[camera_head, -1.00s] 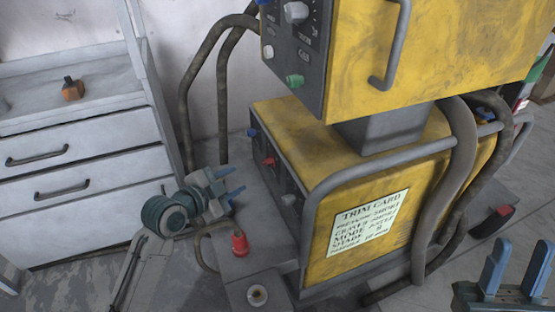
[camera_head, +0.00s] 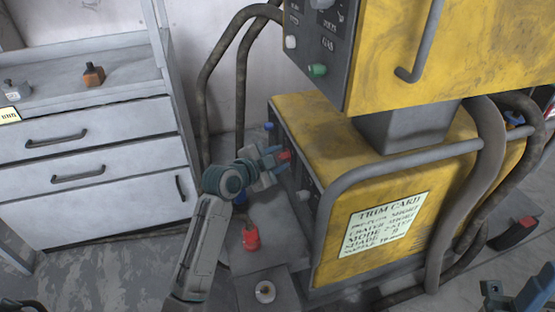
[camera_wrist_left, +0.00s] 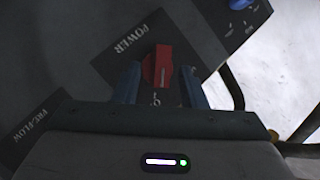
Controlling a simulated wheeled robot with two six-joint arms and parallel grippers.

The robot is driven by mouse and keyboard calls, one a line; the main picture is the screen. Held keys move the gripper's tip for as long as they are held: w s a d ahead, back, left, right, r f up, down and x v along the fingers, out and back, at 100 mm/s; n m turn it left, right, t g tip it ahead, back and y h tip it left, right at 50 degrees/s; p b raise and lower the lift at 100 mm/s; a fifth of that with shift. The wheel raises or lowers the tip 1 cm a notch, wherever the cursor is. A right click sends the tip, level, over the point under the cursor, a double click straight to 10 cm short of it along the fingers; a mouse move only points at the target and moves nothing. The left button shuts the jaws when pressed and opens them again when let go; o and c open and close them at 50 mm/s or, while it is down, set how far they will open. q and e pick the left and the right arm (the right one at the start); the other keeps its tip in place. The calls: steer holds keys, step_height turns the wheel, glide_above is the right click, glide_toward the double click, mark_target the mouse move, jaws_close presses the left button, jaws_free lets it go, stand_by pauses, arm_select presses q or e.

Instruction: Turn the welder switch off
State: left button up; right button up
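The yellow welder (camera_head: 310,120) has a dark front panel with a red switch knob (camera_head: 284,155). In the left wrist view the red knob (camera_wrist_left: 157,67) sits beside a label reading POWER. My left gripper (camera_head: 275,158) is at the front panel. In the wrist view its two blue fingers (camera_wrist_left: 160,84) stand apart on either side of the knob, with a gap visible between knob and fingers. My right gripper (camera_head: 515,297) shows only partly at the lower right corner, away from the welder's front.
A blue knob (camera_head: 268,126) is on the panel near the red one, and a PRE-FLOW label (camera_wrist_left: 32,125) shows in the wrist view. A red fitting (camera_head: 250,236) stands below on the base. A grey drawer cabinet (camera_head: 90,150) is at left.

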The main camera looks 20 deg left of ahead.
arm_select(q)
steer(key=shift+r, duration=0.1)
steer(key=c, duration=0.8)
